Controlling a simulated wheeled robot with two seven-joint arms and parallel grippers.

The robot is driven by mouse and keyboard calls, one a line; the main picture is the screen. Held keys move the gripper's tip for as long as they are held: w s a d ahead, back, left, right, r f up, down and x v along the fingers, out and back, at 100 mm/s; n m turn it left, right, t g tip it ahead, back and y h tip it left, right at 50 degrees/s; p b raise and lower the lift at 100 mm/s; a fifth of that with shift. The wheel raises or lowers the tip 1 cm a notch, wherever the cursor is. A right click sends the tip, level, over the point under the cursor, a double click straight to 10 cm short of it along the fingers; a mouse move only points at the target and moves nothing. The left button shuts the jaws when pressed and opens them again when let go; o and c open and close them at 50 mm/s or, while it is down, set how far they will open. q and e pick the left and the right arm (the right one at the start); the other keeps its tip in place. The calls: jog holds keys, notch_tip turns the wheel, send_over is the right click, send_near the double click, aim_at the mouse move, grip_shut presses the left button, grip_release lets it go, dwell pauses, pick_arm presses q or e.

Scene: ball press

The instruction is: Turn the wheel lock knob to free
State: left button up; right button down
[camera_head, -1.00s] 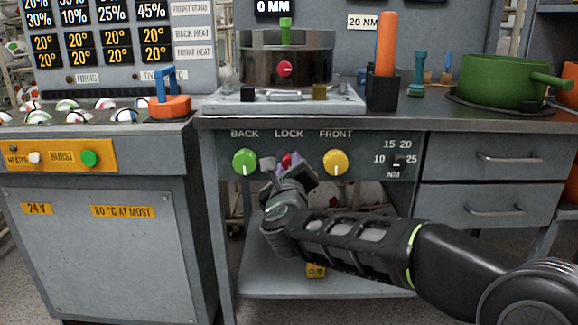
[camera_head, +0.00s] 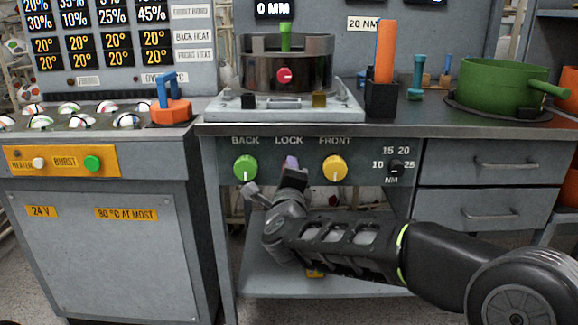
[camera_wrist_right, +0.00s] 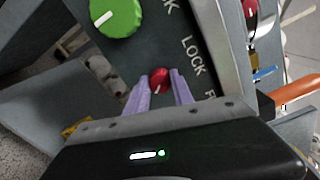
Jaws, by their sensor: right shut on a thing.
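The wheel lock knob is the small red knob (camera_wrist_right: 158,76) by the word LOCK on the grey panel (camera_wrist_right: 205,70). In the wrist view it sits between the two purple fingers of my right gripper (camera_wrist_right: 160,88), which is shut on it. In the head view my right gripper (camera_head: 291,163) covers the knob, under the LOCK label (camera_head: 289,141). A small pale mark shows on the knob, but its exact setting is hard to read. My left gripper is not in view.
A green BACK knob (camera_head: 245,168) and a yellow FRONT knob (camera_head: 334,168) flank the gripper closely. A black NM dial (camera_head: 396,167) is further right. Above, the bench top carries a press (camera_head: 286,64), an orange-handled tool (camera_head: 385,55) and a green pot (camera_head: 500,87).

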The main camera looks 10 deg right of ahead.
jog(key=shift+f+n+p, duration=0.1)
jog(key=shift+n+p, duration=3.2)
jog(key=shift+n, duration=2.3)
jog(key=c, duration=1.1)
grip_release()
